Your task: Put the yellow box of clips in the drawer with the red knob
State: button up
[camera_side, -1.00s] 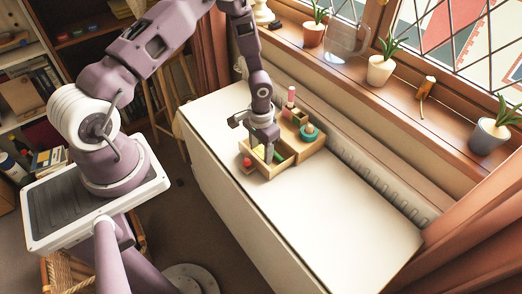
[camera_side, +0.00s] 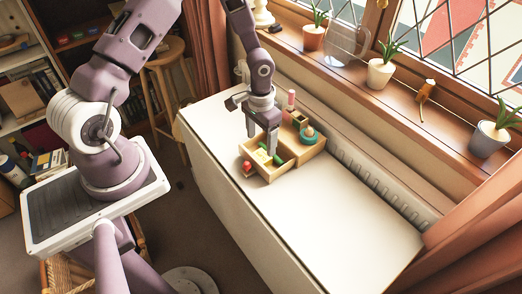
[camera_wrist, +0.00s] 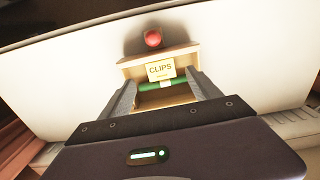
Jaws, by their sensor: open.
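The small wooden drawer (camera_side: 269,177) is pulled open, with its red knob (camera_side: 247,168) on the front. The knob (camera_wrist: 153,38) also shows in the wrist view. The yellow box of clips (camera_wrist: 160,71), labelled CLIPS, is inside the drawer, beside a green bar-shaped object (camera_wrist: 148,86) with a pale band. Whether the box lies flat or leans on the green object I cannot tell. My gripper (camera_side: 262,144) is open above the drawer, fingers spread. In the wrist view my gripper (camera_wrist: 164,88) has nothing between its fingertips; box and green object show beyond them.
Behind the drawer is the wooden organiser (camera_side: 312,150), with a teal ring-shaped item (camera_side: 308,136) and a pink-topped item (camera_side: 291,99). The white tabletop (camera_side: 340,215) is clear in front and to the right. Potted plants stand on the windowsill (camera_side: 408,105).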

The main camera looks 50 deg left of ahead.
notch_tip(320, 180, up, 9)
notch_tip(320, 180, up, 12)
jog(key=t+y, duration=0.2)
send_over(260, 156)
jog(key=s+d, duration=0.1)
jog(key=s, duration=0.2)
jog(key=s+d+r+t+h, duration=0.1)
jog(key=s+d+r, duration=0.2)
jog(key=s+r, duration=0.3)
jog(key=s+d+r+t+h, duration=0.1)
jog(key=s+r, duration=0.4)
jog(key=s, duration=0.7)
jog(key=shift+d+r+m+t, duration=0.35)
jog(key=shift+d+t, duration=0.45)
jog(key=shift+d, duration=0.35)
jog(key=shift+r, duration=0.1)
